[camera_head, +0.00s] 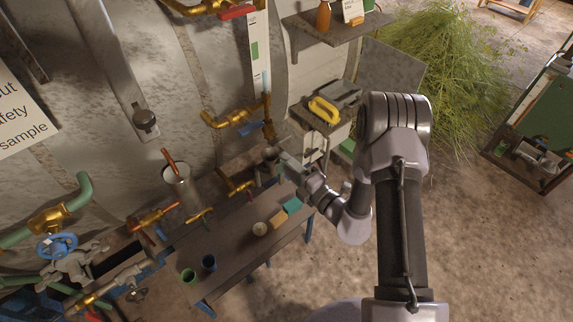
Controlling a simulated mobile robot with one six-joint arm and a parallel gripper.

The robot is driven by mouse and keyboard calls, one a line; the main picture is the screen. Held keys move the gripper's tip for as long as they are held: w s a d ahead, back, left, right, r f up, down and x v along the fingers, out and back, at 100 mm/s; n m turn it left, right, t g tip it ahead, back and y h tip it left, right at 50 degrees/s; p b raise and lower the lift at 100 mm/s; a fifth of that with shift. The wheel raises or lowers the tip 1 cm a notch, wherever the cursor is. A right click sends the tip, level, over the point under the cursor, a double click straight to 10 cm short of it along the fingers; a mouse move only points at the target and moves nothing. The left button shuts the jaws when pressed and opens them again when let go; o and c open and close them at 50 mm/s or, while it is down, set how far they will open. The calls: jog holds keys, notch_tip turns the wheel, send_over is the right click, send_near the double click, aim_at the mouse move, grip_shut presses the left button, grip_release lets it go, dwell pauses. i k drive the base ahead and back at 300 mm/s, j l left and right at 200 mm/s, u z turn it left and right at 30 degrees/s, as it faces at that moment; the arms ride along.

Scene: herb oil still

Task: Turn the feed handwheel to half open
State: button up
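A blue handwheel (57,246) sits on brass and grey valve pipework at the lower left. I cannot tell from any label which one is the feed handwheel. My gripper (277,157) is near the back right end of the dark bench, far to the right of both wheels. It is small and partly hidden among the fittings there, so its fingers cannot be made out.
A metal beaker (180,183) with a copper-coloured rod stands behind. Brass pipes (236,117) stick out from the still wall. Open floor lies at the right.

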aim_at(58, 249)
jog(key=u, duration=2.2)
jog(key=i+l+z, duration=0.1)
jog(key=l+z, duration=0.2)
